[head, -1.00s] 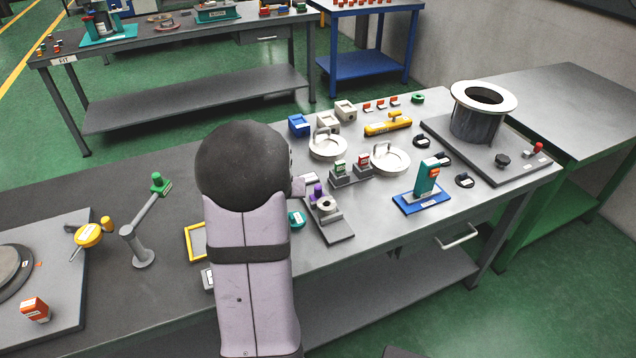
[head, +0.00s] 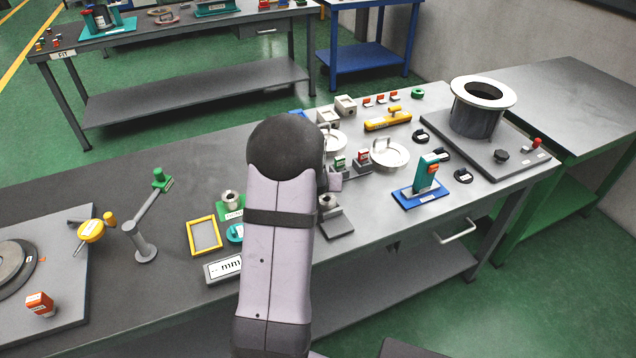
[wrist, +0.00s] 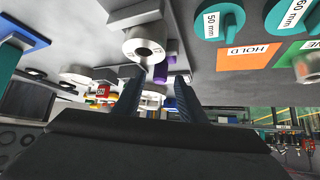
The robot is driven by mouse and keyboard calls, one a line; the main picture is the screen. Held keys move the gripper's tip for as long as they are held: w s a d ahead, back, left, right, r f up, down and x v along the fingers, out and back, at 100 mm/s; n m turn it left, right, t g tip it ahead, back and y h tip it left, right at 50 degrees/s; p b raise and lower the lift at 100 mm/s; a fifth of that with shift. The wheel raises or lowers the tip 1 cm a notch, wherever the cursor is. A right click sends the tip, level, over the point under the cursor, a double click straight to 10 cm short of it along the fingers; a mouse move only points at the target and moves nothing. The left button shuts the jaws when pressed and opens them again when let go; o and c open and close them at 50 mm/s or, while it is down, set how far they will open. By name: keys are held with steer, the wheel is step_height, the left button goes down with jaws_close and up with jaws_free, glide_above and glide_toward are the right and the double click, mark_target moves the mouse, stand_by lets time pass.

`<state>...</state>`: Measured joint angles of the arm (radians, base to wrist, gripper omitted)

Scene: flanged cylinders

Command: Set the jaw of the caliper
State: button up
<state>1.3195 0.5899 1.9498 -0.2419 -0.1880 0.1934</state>
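A grey plate (head: 338,226) with an upright ring-shaped part and a purple piece looks like the caliper; I cannot be sure. My arm hides its left part in the head view. In the wrist view its pale ring (wrist: 145,48) and purple piece (wrist: 170,62) lie just beyond the fingers. My gripper (wrist: 157,82) is open, with its two dark fingers apart and nothing clearly held between them. In the head view the fingers are hidden behind my arm. A display (head: 223,268) reading "-- mm" lies near the front edge.
Teal pucks marked 50 mm (wrist: 219,22) and 60 mm (wrist: 290,15), and an orange HOLD patch (wrist: 247,55), are close by on the right in the wrist view. A yellow frame (head: 190,238) lies left of my arm. A blue-based teal stand (head: 425,183) stands to the right.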

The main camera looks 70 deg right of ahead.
steer(key=shift+p+x, duration=0.3)
steer(key=shift+x, duration=1.4)
steer(key=shift+c, duration=0.2)
steer(key=shift+w, duration=0.1)
jaws_close()
